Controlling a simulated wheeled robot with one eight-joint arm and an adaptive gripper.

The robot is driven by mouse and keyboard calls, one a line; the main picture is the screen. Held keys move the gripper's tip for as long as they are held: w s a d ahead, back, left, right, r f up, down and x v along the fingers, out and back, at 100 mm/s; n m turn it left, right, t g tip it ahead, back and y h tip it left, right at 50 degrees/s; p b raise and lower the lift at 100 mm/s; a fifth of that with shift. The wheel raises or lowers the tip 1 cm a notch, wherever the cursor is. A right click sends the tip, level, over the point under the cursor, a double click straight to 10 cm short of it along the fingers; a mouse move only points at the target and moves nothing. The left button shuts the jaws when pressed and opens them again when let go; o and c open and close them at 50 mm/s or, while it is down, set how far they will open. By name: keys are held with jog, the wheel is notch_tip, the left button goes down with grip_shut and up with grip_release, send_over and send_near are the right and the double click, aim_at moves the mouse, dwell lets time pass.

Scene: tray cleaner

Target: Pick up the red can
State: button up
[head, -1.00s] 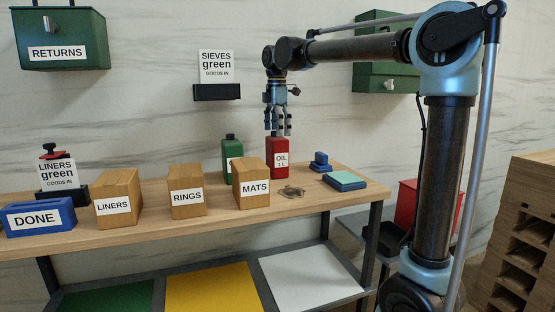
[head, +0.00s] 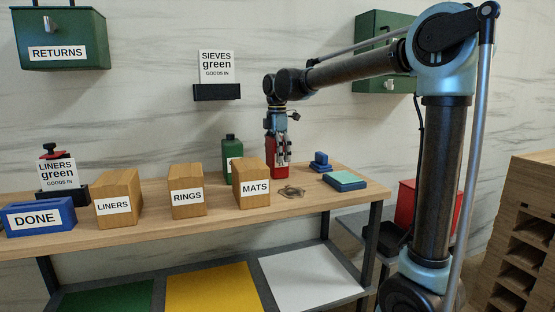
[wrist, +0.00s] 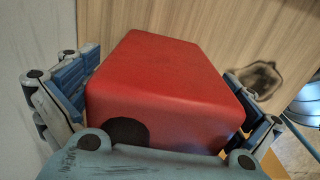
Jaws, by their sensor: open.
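The red can (head: 283,172) stands upright on the wooden table, right of the green can and behind the MATS box. In the head view its upper part and label are mostly hidden behind my gripper (head: 279,157). My gripper points down over the can with its fingers around the can's upper part. In the wrist view the red can (wrist: 165,85) fills the middle, with a dark round spot on it. The open fingers of my gripper (wrist: 168,92) lie on its left and right sides. Whether they touch it I cannot tell.
The green can (head: 232,152) stands close on the left. Wooden boxes marked LINERS (head: 117,192), RINGS (head: 187,190) and MATS (head: 251,183) stand in front and left. A blue block (head: 320,162) and a teal-topped pad (head: 345,181) lie to the right. A dark ring-like mark (head: 291,191) shows in front.

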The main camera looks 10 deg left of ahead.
jog(key=c, duration=1.6)
jog(key=shift+r, duration=0.1)
